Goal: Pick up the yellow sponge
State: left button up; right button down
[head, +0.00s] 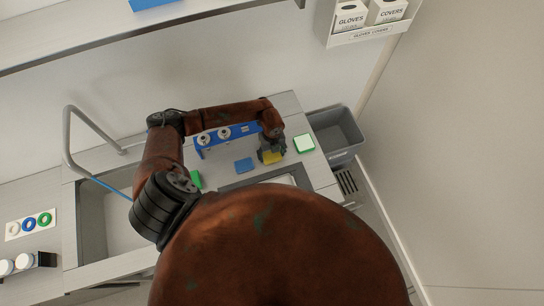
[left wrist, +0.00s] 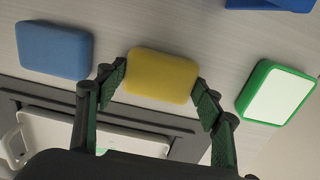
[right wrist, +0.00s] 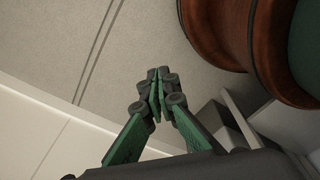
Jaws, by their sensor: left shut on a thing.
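The yellow sponge (head: 270,157) lies on the counter in the head view, under my left gripper (head: 271,148). In the left wrist view the yellow sponge (left wrist: 161,75) sits between the two fingers of my left gripper (left wrist: 160,86), one at each short side. The left gripper is shut on it. The sponge looks level, and I cannot tell whether it is clear of the counter. My right gripper (right wrist: 160,88) shows in the right wrist view with its fingertips together and nothing between them.
A blue sponge (head: 244,165) lies left of the yellow one and a green-and-white sponge (head: 304,143) right of it. A blue rack (head: 228,137) stands behind. A sink (head: 107,220) is at the left. A grey bin (head: 337,134) stands beyond the counter's right end.

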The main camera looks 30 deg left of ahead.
pick_arm(q)
jog(key=shift+c, duration=1.1)
jog(key=shift+w+r+b, duration=0.1)
jog(key=shift+r+b, duration=0.4)
jog(key=shift+r, duration=0.15)
jog(key=s+d+r+b, duration=0.1)
jog(key=s+r+b, duration=0.3)
jog(key=s+r, duration=0.7)
jog(key=s, duration=0.3)
jog(key=shift+d+r, duration=0.35)
pick_arm(e)
jog(key=f, duration=0.3)
jog(key=w+f, duration=0.1)
jog(key=f, duration=0.1)
jog(key=shift+d+f, duration=0.2)
jog(key=shift+d, duration=0.05)
